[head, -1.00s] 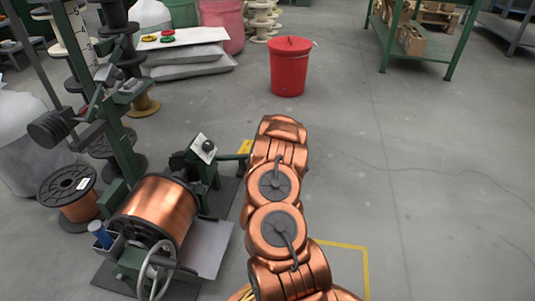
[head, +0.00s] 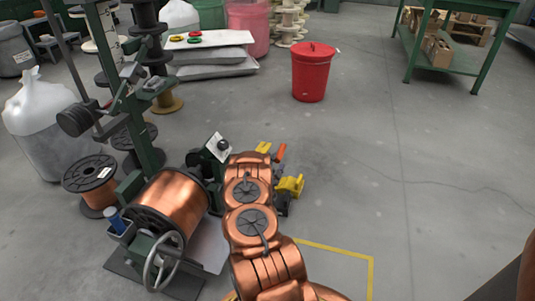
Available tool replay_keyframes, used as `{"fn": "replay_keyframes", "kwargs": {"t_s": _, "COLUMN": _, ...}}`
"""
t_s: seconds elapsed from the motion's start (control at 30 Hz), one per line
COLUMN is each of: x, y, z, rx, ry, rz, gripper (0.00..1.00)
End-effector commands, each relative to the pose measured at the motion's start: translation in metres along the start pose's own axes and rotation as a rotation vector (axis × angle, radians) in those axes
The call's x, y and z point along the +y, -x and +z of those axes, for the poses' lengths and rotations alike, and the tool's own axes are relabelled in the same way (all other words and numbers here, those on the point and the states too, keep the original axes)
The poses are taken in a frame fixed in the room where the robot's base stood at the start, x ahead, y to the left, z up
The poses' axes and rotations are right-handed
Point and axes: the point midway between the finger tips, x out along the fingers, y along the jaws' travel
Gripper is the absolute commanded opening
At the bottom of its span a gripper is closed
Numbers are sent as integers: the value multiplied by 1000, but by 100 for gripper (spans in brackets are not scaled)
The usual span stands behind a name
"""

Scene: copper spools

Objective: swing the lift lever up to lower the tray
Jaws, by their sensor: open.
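An orange-red handle (head: 281,152), which looks like the lift lever's grip, shows just right of the upper end of my copper-coloured arm. It stands tilted up to the right. Yellow and dark parts (head: 290,186), apparently of the lift, show right of the arm, and another yellow piece (head: 264,147) shows beside the handle. My arm hides the middle of this assembly, and I cannot make out the tray. My gripper is hidden behind the arm, so its contact with the lever cannot be told.
A winding machine with a copper spool (head: 172,207) and a handwheel (head: 162,262) stands close on the left. A red bin (head: 312,72) stands behind. A green shelf table (head: 455,45) is at the back right. The floor on the right is clear, with a yellow line (head: 335,248).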

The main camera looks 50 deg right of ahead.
Motion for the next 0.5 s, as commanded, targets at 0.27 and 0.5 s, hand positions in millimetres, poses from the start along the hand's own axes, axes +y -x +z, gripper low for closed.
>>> {"fn": "replay_keyframes", "kwargs": {"t_s": 0.27, "x": 6, "y": -5, "z": -4, "rx": 22, "ry": 12, "rz": -9, "gripper": 57}}
{"fn": "replay_keyframes", "kwargs": {"t_s": 0.5, "x": 6, "y": -30, "z": -3, "rx": 22, "ry": 11, "rz": -13, "gripper": 57}}
